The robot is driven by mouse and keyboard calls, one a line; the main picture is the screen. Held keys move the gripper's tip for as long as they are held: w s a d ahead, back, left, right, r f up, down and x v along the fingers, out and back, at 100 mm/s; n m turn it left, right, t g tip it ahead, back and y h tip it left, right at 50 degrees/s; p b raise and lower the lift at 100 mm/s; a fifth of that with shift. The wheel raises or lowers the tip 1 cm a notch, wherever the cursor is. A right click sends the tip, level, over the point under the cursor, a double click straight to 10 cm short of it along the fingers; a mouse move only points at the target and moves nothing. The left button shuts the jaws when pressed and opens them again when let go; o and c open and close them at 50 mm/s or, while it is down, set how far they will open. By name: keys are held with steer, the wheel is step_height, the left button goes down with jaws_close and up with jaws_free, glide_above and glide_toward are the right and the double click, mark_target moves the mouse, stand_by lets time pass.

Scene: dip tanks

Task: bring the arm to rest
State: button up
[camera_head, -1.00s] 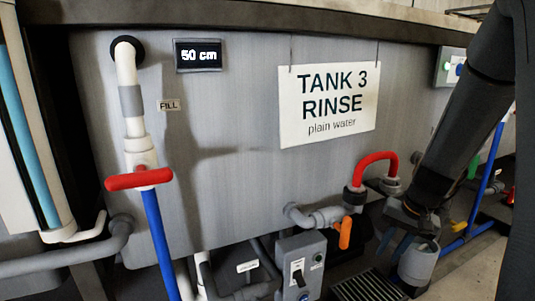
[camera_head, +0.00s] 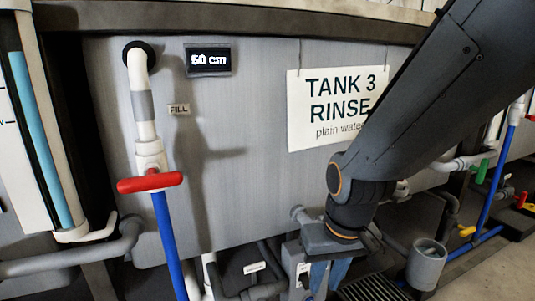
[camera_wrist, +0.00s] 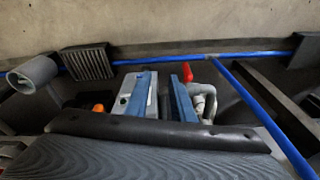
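My arm crosses the right half of the head view, in front of Tank 3 (camera_head: 235,140). My gripper (camera_head: 328,278) points down, low in front of the tank, its two blue fingers apart. In the wrist view my gripper (camera_wrist: 158,97) also shows a clear gap between the fingers, with nothing held. Beyond them is a grey switch box (camera_wrist: 132,95), which shows partly behind the gripper in the head view (camera_head: 292,258).
A grey cup (camera_head: 427,266) stands on the floor to the right, beside a dark grate (camera_head: 372,289). A white fill pipe with a red handle (camera_head: 150,182) is at left. Blue pipes (camera_head: 487,195) run at right. My arm partly covers the Tank 3 sign (camera_head: 325,100).

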steer(key=s+a+r+n+g+y+p, duration=0.1)
steer(key=s+a+r+n+p, duration=0.1)
steer(key=s+a+r, duration=0.35)
steer(key=s+a+r+n+g+p, duration=0.1)
steer(key=s+a+r+n, duration=0.2)
steer(key=s+a, duration=0.45)
steer(key=d+r+m+h+p, duration=0.1)
steer(key=d+r+m+p, duration=0.2)
steer(key=d+r+p, duration=0.7)
steer(key=d+r+m+p, duration=0.4)
steer(key=d+r+p, duration=0.7)
steer(key=r+p, duration=0.7)
steer(key=s+p, duration=0.1)
steer(key=p, duration=0.8)
steer(key=shift+r+h, duration=0.15)
steer(key=shift+h, duration=0.25)
